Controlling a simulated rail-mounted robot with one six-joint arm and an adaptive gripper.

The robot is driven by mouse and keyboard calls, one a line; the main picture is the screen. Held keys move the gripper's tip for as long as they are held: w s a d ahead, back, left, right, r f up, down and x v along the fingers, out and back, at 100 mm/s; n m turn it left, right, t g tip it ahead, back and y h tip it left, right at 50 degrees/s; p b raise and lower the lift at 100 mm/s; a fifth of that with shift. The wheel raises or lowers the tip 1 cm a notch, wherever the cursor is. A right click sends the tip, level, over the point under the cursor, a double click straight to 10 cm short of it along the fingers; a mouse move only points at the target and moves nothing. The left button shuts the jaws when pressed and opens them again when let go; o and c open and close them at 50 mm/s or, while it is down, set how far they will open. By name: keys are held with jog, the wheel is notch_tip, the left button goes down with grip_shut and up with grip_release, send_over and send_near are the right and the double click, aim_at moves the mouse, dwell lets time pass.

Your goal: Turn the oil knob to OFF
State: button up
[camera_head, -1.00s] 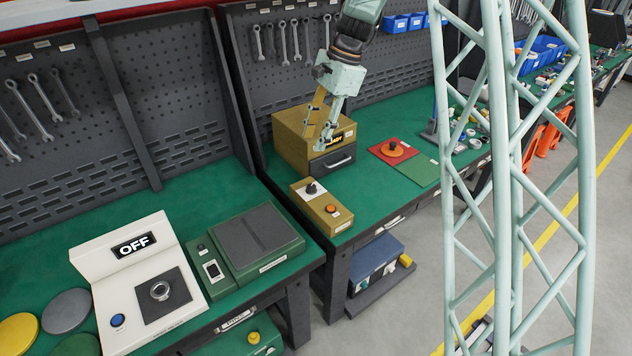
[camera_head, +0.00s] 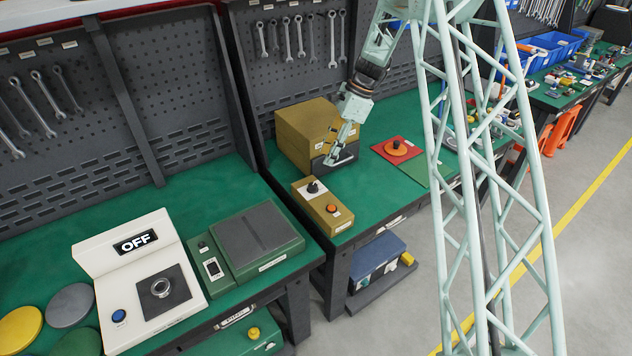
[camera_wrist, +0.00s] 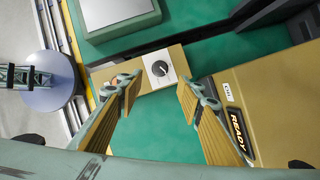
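The black knob (camera_head: 313,187) sits on a white plate on a small mustard control box (camera_head: 325,213), with an orange button (camera_head: 333,209) beside it. In the wrist view the knob (camera_wrist: 160,68) lies beyond and between my fingertips, untouched; its setting is too small to read. My gripper (camera_head: 331,161) is above the bench, in front of the larger mustard box (camera_head: 295,140). In the wrist view my gripper (camera_wrist: 158,92) is open and empty, and its left finger partly covers the orange button. The larger box's display (camera_wrist: 237,130) reads READY.
A white tester (camera_head: 100,262) with an OFF display and a green scale (camera_head: 255,245) stand on the nearer bench. A red plate with an orange disc (camera_head: 396,148) lies right of the larger mustard box. Green bench top around the control box is clear.

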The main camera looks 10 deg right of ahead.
aim_at(313, 185)
jog(key=shift+f, duration=0.15)
dwell(0.3)
jog(key=shift+x, duration=6.85)
jog(key=shift+c, duration=0.4)
jog(key=c, duration=0.8)
